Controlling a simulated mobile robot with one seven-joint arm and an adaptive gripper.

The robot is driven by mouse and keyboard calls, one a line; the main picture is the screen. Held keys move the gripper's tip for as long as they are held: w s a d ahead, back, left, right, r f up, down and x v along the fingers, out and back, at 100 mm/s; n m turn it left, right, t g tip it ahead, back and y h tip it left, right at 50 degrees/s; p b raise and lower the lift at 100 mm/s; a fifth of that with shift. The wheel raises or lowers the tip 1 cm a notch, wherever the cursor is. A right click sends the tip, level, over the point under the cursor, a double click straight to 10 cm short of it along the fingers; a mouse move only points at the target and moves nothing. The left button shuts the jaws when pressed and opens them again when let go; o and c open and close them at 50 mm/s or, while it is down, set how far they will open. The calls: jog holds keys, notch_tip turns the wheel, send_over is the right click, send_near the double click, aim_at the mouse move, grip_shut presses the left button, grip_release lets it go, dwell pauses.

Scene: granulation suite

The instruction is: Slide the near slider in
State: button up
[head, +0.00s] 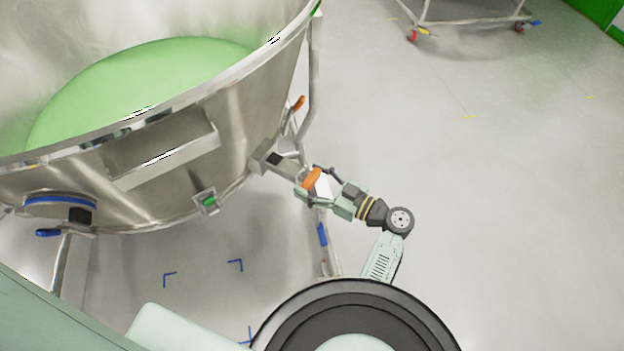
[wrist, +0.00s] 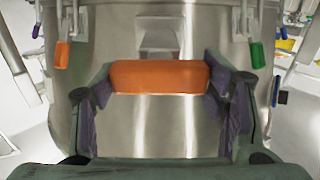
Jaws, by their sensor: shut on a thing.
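The near slider's orange handle (head: 312,178) sticks out from the right side of a large steel vessel (head: 240,135), at the end of a short metal housing (head: 285,166). In the wrist view the orange handle (wrist: 160,77) lies level across the middle. My gripper (head: 317,186) is shut on it, with a dark-padded finger at each end of the handle in the wrist view (wrist: 160,84). The steel wall of the vessel stands straight behind the handle. How far the slider sticks out of its housing is hard to tell.
Another orange handle (head: 298,103) sits higher on the vessel's right side. A blue handle (head: 48,232) and a green-faced fitting (head: 208,201) are on its near side. A steel leg (head: 325,240) stands below my gripper. The floor to the right (head: 500,200) is clear.

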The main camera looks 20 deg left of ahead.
aim_at(314, 182)
jog(key=shift+c, duration=0.6)
jog(key=a+b, duration=0.1)
jog(key=a, duration=0.1)
jog(key=w+a+b, duration=0.1)
jog(key=a+b, duration=0.1)
jog(key=a, duration=0.1)
jog(key=a+b, duration=0.1)
jog(key=a, duration=0.2)
jog(key=shift+w+a+r+b, duration=0.1)
jog(key=shift+w+r+b, duration=0.05)
jog(key=shift+w+b, duration=0.2)
jog(key=o, duration=1.7)
jog(key=shift+a, duration=0.1)
jog(key=d, duration=0.4)
jog(key=s+d, duration=0.1)
jog(key=d, duration=0.3)
jog(key=s+d, duration=0.1)
jog(key=d, duration=0.3)
jog(key=shift+s, duration=0.2)
